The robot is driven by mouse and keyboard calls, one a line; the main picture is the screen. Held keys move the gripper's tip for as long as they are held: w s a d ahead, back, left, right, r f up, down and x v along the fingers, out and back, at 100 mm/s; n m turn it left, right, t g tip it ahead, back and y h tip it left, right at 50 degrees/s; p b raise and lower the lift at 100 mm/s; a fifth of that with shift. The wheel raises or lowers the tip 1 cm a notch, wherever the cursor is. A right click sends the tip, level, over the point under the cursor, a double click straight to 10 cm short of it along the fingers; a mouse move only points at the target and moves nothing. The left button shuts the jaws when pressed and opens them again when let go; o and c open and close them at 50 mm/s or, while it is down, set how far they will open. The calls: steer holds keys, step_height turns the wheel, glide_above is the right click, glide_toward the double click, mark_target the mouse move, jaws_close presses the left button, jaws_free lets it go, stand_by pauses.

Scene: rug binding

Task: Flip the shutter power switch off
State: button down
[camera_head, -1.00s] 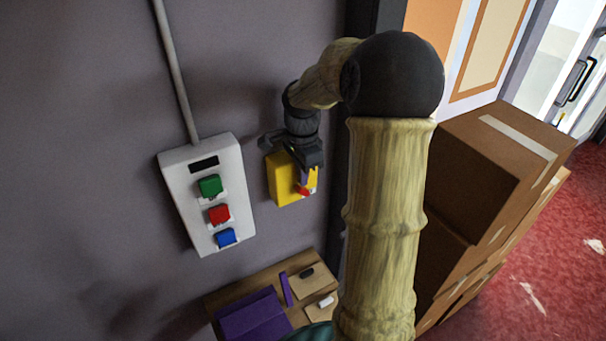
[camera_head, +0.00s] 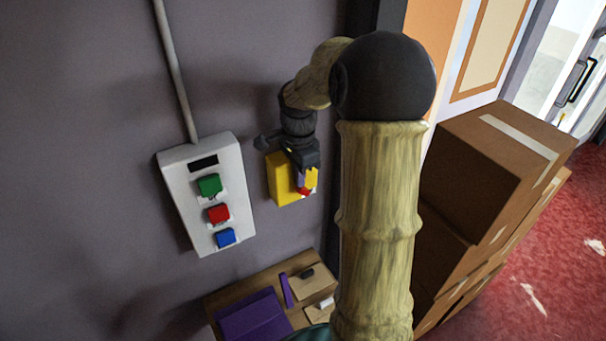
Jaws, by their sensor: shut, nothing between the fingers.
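A yellow switch box (camera_head: 282,183) is mounted on the grey wall, with a small red part (camera_head: 304,191) low on its right side, which looks like the switch lever.
A white control panel (camera_head: 185,174) with green, red and blue buttons hangs left of the box. Below is a wooden table (camera_head: 217,298) with a purple box (camera_head: 249,317) and small items. Stacked cardboard boxes (camera_head: 480,170) stand at right.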

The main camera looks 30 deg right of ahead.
steer(key=shift+a+f+b, duration=0.25)
steer(key=shift+a+b, duration=0.3)
steer(key=shift+a, duration=0.3)
stand_by(1.3)
steer(key=r+p, duration=0.2)
steer(key=d+r+p, duration=0.1)
steer(key=r+p, duration=0.1)
steer(key=shift+d, duration=0.2)
steer(key=shift+a+r+b, duration=0.15)
steer(key=shift+r+b, duration=0.05)
steer(key=shift+b, duration=0.35)
steer(key=a+r+b, duration=0.2)
steer(key=a+r, duration=0.1)
steer(key=r, duration=0.5)
steer(key=shift+a+r, duration=0.2)
steer(key=shift+a, duration=0.2)
steer(key=shift+s, duration=0.1)
steer(key=s+a+f+n+t+b, duration=0.1)
steer(key=s+a+f+n+b, duration=0.1)
steer(key=s+f+n, duration=0.4)
steer(key=s+a+f+n+t+b, duration=0.1)
steer(key=s+a+f+n, duration=0.4)
steer(key=f+n, duration=0.6)
step_height(320, 180, down, 4)
steer(key=shift+s+a+f+n+t+b, duration=0.15)
steer(key=shift+s+a+n+t+b, duration=0.15)
steer(key=shift+s+b, duration=0.75)
